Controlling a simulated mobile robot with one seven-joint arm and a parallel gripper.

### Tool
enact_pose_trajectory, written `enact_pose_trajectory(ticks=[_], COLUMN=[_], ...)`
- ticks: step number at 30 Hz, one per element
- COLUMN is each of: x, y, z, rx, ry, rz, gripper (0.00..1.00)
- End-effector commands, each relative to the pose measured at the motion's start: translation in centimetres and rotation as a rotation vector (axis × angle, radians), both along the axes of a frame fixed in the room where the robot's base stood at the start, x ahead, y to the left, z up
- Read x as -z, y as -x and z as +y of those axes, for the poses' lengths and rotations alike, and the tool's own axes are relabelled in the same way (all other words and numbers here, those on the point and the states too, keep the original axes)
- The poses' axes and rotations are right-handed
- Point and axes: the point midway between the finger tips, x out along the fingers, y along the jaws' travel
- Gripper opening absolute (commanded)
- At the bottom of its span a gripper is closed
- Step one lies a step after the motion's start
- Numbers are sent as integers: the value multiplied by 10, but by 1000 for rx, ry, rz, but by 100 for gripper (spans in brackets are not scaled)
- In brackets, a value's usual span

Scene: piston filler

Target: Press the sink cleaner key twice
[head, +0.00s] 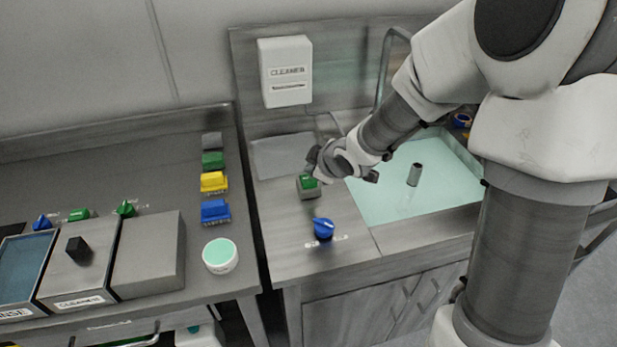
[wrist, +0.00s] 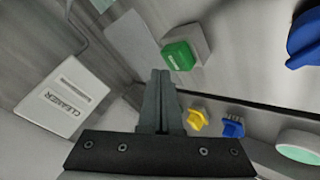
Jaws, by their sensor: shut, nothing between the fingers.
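The sink cleaner key is a green key on a pale square base (head: 308,186), on the sink counter left of the basin. In the wrist view the green key (wrist: 179,56) shows just beyond and to the right of the fingertips. My gripper (head: 314,168) is shut and empty, close beside the key in the head view. In the wrist view its closed fingers (wrist: 160,76) appear apart from the key, though the exact gap is hard to tell. A white CLEANER box (head: 286,72) hangs on the wall behind; it also shows in the wrist view (wrist: 62,101).
A blue knob (head: 323,228) stands in front of the key. The basin (head: 433,200) holds pale green liquid and a dark upright cylinder (head: 414,174). The left bench carries green, yellow (head: 213,182) and blue (head: 215,211) pieces and a round white tub (head: 220,256).

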Motion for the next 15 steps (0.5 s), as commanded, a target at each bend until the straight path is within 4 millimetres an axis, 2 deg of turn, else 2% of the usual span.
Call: enact_pose_trajectory(ticks=[15], x=[6], y=[0], z=[0], rx=[0], ry=[0], rz=[0], gripper=[0])
